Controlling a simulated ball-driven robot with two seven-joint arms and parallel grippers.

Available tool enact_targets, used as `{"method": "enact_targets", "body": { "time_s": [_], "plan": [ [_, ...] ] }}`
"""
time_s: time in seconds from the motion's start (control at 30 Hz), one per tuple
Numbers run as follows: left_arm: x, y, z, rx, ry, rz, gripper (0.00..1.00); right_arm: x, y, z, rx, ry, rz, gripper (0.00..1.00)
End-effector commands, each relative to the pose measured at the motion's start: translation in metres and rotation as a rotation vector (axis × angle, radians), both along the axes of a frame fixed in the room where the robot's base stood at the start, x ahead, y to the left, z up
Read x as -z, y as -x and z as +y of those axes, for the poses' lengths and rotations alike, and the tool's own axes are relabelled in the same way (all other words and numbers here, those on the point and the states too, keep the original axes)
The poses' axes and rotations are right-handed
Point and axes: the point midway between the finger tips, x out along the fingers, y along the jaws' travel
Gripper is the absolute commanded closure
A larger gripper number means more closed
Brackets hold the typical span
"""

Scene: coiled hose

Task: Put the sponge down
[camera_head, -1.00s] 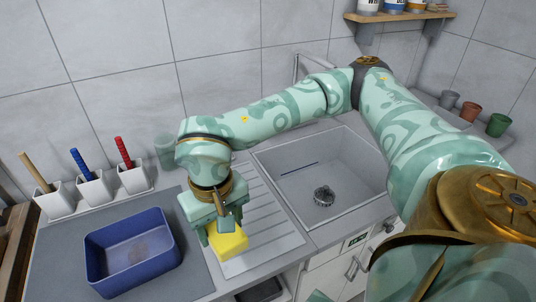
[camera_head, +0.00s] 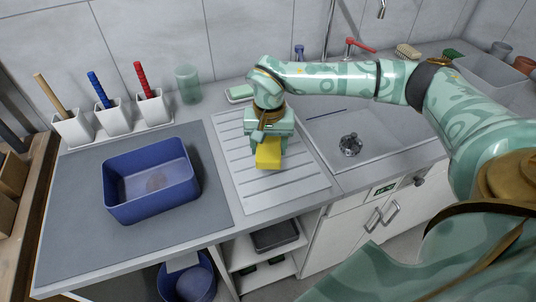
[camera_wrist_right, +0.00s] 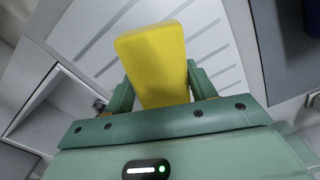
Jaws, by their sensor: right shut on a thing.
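The yellow sponge (camera_head: 268,153) is held in my right gripper (camera_head: 267,146), over the ribbed draining board (camera_head: 305,187) left of the sink. In the right wrist view the sponge (camera_wrist_right: 157,62) sits between the two green fingers of the gripper (camera_wrist_right: 158,85), with the ribbed board (camera_wrist_right: 215,45) behind it. I cannot tell whether the sponge touches the board. My left gripper is not in view.
A blue tub (camera_head: 150,200) stands on the grey mat (camera_head: 80,235) to the left. Several white holders with handled tools (camera_head: 113,118) and a greenish glass (camera_head: 189,84) line the back. The sink (camera_head: 385,140) lies to the right. The front of the draining board is clear.

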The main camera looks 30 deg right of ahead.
Motion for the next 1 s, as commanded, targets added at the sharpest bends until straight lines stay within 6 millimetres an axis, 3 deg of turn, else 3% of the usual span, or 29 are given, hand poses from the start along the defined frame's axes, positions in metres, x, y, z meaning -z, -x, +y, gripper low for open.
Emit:
{"method": "enact_targets", "body": {
  "time_s": [0.23,0.6,0.63,0.7,1.0],
  "plan": [
    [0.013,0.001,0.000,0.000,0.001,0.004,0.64,0.038,-0.004,-0.002,-0.001,-0.001,0.004,0.63],
    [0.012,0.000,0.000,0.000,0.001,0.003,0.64,0.041,-0.004,-0.002,0.000,0.000,0.001,0.63],
    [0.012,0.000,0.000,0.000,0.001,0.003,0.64,0.040,-0.004,-0.003,0.000,0.000,0.001,0.39],
    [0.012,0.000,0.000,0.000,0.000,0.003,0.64,0.040,-0.004,-0.002,0.000,0.000,0.001,0.23],
    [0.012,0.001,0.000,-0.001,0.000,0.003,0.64,0.038,-0.004,-0.002,-0.001,0.000,0.000,0.23]
  ]
}}
